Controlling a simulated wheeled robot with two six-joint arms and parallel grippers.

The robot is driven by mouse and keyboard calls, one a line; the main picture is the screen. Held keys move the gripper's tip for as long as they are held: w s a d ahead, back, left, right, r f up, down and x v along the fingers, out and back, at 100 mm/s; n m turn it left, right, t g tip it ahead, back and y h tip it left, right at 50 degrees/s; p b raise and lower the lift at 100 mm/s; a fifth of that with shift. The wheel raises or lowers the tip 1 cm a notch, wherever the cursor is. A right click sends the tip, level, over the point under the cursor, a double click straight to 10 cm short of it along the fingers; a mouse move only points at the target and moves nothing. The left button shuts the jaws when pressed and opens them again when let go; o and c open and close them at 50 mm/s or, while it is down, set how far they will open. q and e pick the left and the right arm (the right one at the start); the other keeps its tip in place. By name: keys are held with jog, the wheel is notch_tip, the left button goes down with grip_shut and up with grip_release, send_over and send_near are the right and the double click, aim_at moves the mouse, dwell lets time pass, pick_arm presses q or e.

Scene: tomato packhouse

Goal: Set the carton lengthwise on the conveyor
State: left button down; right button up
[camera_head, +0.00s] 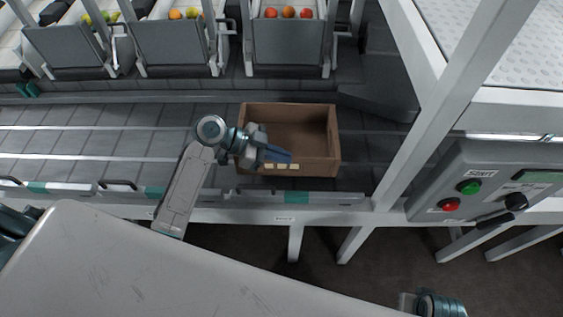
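The brown open-topped carton (322,164) stands upright on the grey conveyor (95,144), at the right part of the belt. Its longer side runs left to right, along the belt. It looks empty, though its left part is hidden. My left gripper (277,154) reaches over the carton's left wall, with its blue fingers over the inside near the front wall. I cannot tell whether the fingers touch the carton or are closed. Part of my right wrist (440,303) shows at the bottom edge, well away from the carton; its fingers cannot be made out.
Grey chutes with red tomatoes (288,12) and yellow fruit stand behind the belt. A white post (440,110) and a control box (480,185) with green and red buttons stand at right. A pale panel (150,270) fills the lower left. The belt left of my arm is clear.

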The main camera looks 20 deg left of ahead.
pick_arm(q)
jog(key=shift+f, duration=2)
jog(key=c, duration=1.6)
grip_release()
